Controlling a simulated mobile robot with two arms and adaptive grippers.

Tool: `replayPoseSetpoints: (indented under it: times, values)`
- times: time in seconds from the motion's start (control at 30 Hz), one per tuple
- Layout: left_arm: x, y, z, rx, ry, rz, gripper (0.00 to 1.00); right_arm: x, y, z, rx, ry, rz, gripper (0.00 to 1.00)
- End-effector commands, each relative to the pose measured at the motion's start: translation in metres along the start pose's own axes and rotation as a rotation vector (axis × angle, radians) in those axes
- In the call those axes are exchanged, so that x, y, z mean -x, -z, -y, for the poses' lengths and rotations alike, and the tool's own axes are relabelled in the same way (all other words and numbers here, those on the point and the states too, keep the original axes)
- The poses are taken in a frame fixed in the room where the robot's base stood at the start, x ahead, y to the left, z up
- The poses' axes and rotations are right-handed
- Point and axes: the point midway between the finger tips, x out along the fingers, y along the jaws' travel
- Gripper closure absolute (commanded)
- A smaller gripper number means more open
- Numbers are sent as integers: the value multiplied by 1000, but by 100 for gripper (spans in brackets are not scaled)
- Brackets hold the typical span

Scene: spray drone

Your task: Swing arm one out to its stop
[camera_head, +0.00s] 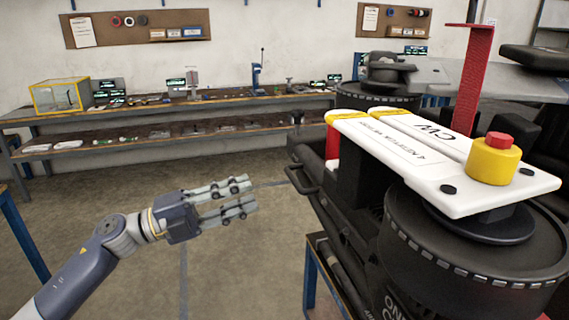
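The spray drone fills the right side, with a black ribbed motor drum (470,250) at lower right. Part of the word "ONE" shows on the black part below the drum, cut by the bottom edge. A white plate marked "CW" (410,150) lies over the drum, with a yellow knob with a red top (495,158) on it. A black looped handle (303,180) sticks out of the drone's left side. My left gripper (254,194) is open and empty, its fingers pointing right toward the handle, apart from the drone. My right gripper is out of view.
A long workbench (160,108) with tools and a yellow-framed box (60,96) stands along the back wall. A red upright bracket (474,80) rises beside the white plate. Blue stand legs (310,280) are under the drone. Floor between bench and gripper is clear.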

Motion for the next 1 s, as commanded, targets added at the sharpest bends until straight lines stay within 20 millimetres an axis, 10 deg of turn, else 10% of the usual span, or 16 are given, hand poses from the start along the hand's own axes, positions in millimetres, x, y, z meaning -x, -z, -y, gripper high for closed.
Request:
replayPoseSetpoints:
  times: [0.3,0.63,1.0]
  values:
    - [-45,2,6,-2,1,-7,71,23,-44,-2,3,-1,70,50]
    - [-98,2,4,-3,0,-4,71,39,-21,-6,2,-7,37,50]
    - [-108,1,0,-3,-2,-3,71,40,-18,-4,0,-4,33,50]
